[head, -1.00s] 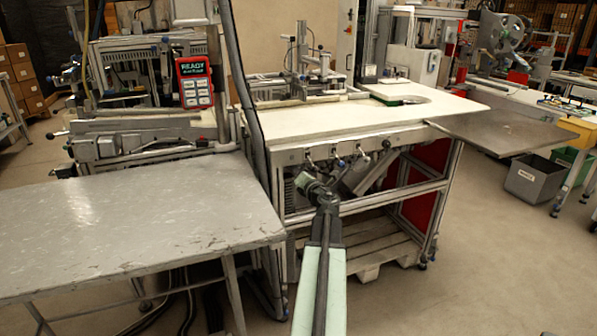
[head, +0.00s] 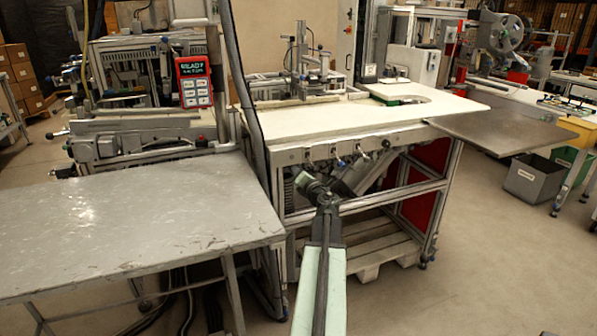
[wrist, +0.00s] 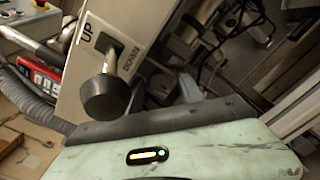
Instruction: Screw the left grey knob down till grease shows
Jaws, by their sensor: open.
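Several small levers and knobs sit in a row under the front edge of the white-topped bench (head: 300,122) in the head view. The leftmost (head: 309,156) is small, and its colour is hard to tell. My gripper (head: 306,184) is below and close to it, apart from the bench top. In the wrist view a dark round knob (wrist: 103,98) on a short grey stem stands out from a pale labelled panel (wrist: 125,45). I cannot tell whether it is the left grey knob. My gripper (wrist: 160,92) is open, with nothing seen between its fingers. No grease can be made out.
A scratched grey table (head: 130,225) stands at the left, near my arm. A bench frame rail (head: 390,198) crosses behind my gripper, above a wooden pallet (head: 375,250). A grey metal leaf (head: 500,131) juts out at the right. The floor at the front right is clear.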

